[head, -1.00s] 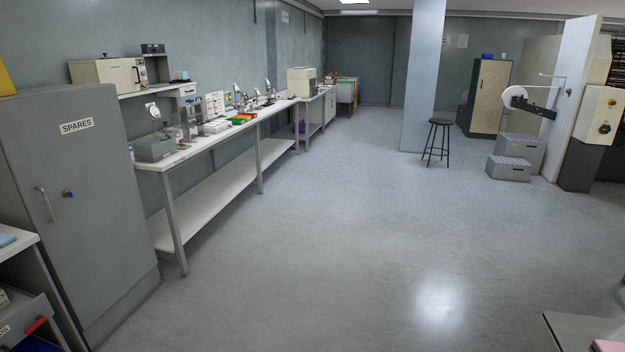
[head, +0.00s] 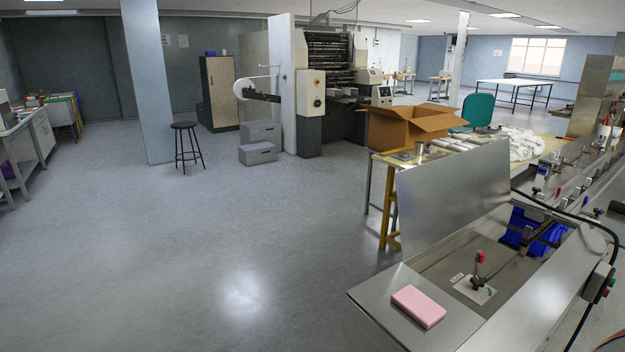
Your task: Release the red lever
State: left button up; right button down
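A lever with a red tip (head: 480,257) stands upright on a pale plate (head: 472,290) in the recessed top of a steel machine (head: 545,290) at the lower right of the head view. Smaller red-tipped parts (head: 557,195) show farther back along the same machine. I cannot tell which of these is the task's red lever. Neither of my grippers is in view.
A pink block (head: 419,306) lies on the machine's near steel top. A raised steel panel (head: 452,205) stands behind the recess. A cardboard box (head: 415,125) sits on a table behind. A black stool (head: 187,145) stands at left. The floor (head: 200,240) is clear at centre-left.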

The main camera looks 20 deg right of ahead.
aim_at(480, 255)
jog(key=i+j+z, duration=0.1)
jog(key=z, duration=0.3)
jog(key=i+j+z, duration=0.2)
jog(key=z, duration=0.2)
jog(key=i+j+z, duration=0.55)
jog(key=z, duration=0.2)
jog(key=i+j+z, duration=0.1)
jog(key=j+z, duration=0.3)
jog(key=i+j+z, duration=0.1)
jog(key=j+z, duration=0.65)
jog(key=j, duration=0.2)
